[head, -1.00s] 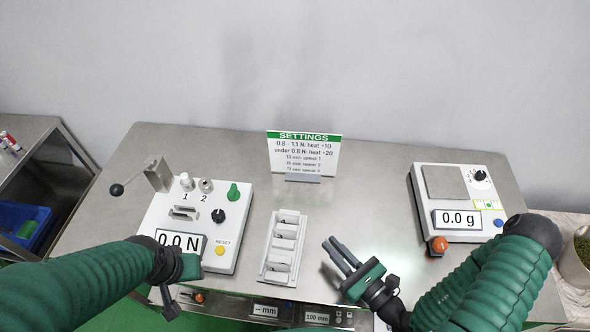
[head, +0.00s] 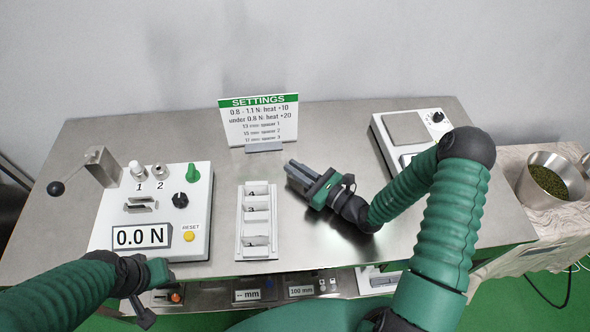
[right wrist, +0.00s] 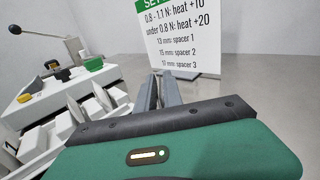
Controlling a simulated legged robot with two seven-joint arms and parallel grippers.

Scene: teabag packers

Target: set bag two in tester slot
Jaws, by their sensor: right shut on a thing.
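My right gripper (head: 300,174) is right of the rack's far end in the head view, above the table, pointing left and away. It is shut on a thin thing, which its fingers almost wholly hide; I cannot read which bag it is. The fingers also show close together in the right wrist view (right wrist: 166,92). The tester (head: 103,230) stands at the left, with its slot (head: 141,203) below the labels 1 and 2 and a display reading 0.0 N. My left gripper (head: 146,300) hangs at the tester's front edge; its fingers are too small to judge.
A white rack (head: 240,222) with several compartments stands between tester and right gripper; pale pieces stand in it. The settings sign (head: 260,120) stands behind. A lever with a black knob (head: 56,188) rises at the tester's left. A scale (head: 380,120) is at the right.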

